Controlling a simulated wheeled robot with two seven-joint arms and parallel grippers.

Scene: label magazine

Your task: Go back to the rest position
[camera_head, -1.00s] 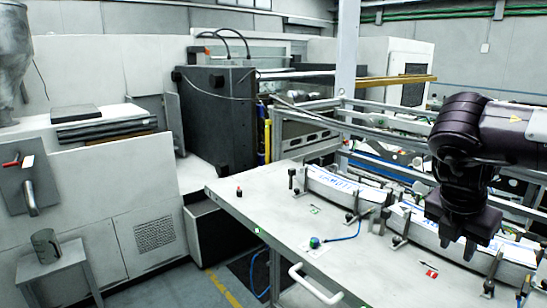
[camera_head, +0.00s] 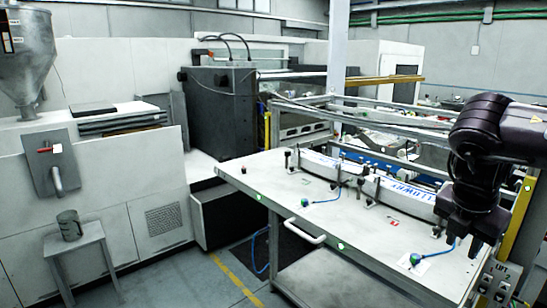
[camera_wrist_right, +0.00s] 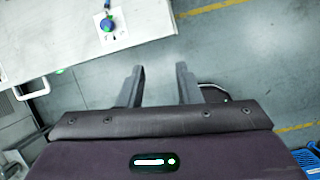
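My right gripper (camera_head: 463,234) is at the right of the head view, pointing down over the right end of the table (camera_head: 270,180). In the right wrist view its two fingers (camera_wrist_right: 160,85) stand apart with nothing between them, and bare floor shows beyond. My left gripper is in neither view. The label magazine (camera_head: 402,194) lies along the back of the table, with white-and-blue labels in its curved trays. My right arm hides part of its right end.
A blue-green button (camera_head: 415,259) sits near the table's right end, and another (camera_head: 305,202) lies further left. A white handle (camera_head: 300,230) juts from the front edge. A post with a lift panel (camera_head: 497,283) stands at right. A jug (camera_head: 70,225) stands on a stool at left.

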